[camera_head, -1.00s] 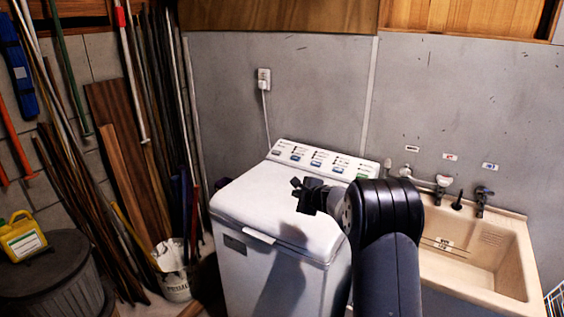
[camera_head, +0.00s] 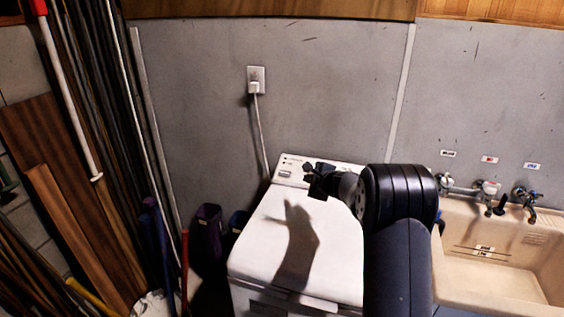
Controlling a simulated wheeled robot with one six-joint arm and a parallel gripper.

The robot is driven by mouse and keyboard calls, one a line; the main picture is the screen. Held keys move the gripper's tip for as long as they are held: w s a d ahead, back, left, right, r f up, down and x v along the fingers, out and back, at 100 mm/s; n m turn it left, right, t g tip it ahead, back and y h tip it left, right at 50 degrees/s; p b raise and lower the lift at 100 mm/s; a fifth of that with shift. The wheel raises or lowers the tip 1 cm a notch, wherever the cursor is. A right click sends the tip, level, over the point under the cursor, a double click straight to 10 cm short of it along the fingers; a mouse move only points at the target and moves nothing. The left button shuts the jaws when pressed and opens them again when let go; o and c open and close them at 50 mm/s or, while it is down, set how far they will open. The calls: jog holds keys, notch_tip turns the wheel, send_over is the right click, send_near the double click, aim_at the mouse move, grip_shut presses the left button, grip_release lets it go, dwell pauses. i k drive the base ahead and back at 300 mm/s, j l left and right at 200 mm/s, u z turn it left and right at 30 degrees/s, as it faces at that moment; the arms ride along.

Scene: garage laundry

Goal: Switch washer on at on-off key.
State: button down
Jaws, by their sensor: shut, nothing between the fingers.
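The white washer (camera_head: 262,240) stands against the grey wall, its lid closed. Its control panel (camera_head: 290,164) runs along the back edge. The left end of the panel shows, with small marks and a grey key (camera_head: 285,174). My gripper and arm hide most of the rest of the panel, and I cannot tell which key is the on-off key. My gripper (camera_head: 312,180) is dark, shut and empty, in front of the panel just right of the grey key. I cannot tell whether it touches the panel. The arm's shadow falls on the lid.
A wall outlet (camera_head: 256,80) with a white plug and cord is above the washer. A beige sink (camera_head: 500,262) with taps (camera_head: 488,190) stands at the right. Poles and boards (camera_head: 75,220) lean at the left. A purple bin (camera_head: 208,232) stands beside the washer.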

aim_at(283, 174)
jog(key=i+j+z, duration=0.1)
jog(key=j, duration=0.2)
jog(key=i+j+z, duration=0.2)
jog(key=j, duration=0.4)
jog(key=i+j, duration=0.2)
jog(key=j+z, duration=0.05)
jog(key=j, duration=0.05)
